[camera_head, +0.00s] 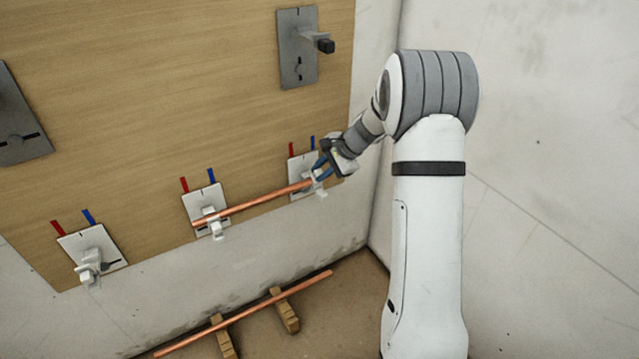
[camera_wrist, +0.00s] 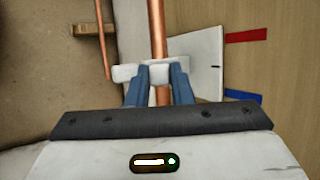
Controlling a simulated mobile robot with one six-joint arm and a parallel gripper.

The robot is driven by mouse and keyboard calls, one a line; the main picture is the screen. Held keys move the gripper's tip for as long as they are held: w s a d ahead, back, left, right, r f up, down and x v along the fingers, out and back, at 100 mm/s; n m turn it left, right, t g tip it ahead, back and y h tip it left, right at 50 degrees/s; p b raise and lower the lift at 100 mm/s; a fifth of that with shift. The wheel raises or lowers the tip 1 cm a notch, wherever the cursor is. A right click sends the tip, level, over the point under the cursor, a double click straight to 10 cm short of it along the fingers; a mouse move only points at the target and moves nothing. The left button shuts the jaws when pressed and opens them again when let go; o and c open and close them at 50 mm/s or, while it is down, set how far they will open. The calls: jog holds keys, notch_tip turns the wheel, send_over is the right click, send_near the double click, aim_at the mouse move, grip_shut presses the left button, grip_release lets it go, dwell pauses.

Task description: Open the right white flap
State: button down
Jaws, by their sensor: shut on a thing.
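The right white flap (camera_wrist: 157,73) lies across the copper pipe in the wrist view, in front of its white plate (camera_wrist: 205,62). In the head view that plate (camera_head: 299,162) is the rightmost of the low white ones, and the flap there is partly hidden by my fingers. My gripper (camera_head: 319,179) has its blue fingers on either side of the flap's small white block and is shut on it. The copper pipe (camera_head: 255,205) runs from the middle white bracket (camera_head: 208,222) to the right one. In the wrist view the pipe (camera_wrist: 157,30) passes behind the flap.
A left white bracket (camera_head: 88,262) holds no pipe. Red and blue marks stand above each white plate. A second copper pipe (camera_head: 250,312) lies on wooden blocks (camera_head: 286,312) on the floor. A grey plate with a black knob (camera_head: 326,46) is above. A wall is close on the right.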

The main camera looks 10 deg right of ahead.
aim_at(316, 183)
jog(key=t+b, duration=0.1)
jog(key=b, duration=0.2)
jog(key=s+f+t+y+b, duration=0.1)
jog(key=b, duration=0.3)
jog(key=shift+s+d+f+n, duration=0.1)
jog(key=shift+d+f+n, duration=0.15)
jog(key=shift+f+n, duration=0.05)
jog(key=t+b, duration=0.1)
jog(key=b, duration=0.1)
jog(key=s+t+y+b, duration=0.1)
jog(key=b, duration=0.1)
jog(key=shift+d+f+n+t+b, duration=0.15)
jog(key=shift+n+t+b, duration=0.15)
jog(key=shift+b, duration=0.1)
jog(key=shift+s+d+f+n+t+y, duration=0.1)
jog(key=shift+s+f+n+t+y, duration=0.2)
jog(key=shift+t+y, duration=0.4)
jog(key=shift+s+d+f+n+t+y, duration=0.15)
jog(key=shift+f+n+t+y, duration=0.2)
jog(key=shift+t, duration=0.55)
jog(key=shift+s+a+f+n+t+y, duration=0.1)
jog(key=shift+s+f+n+t+y, duration=0.15)
jog(key=shift+t+y, duration=0.45)
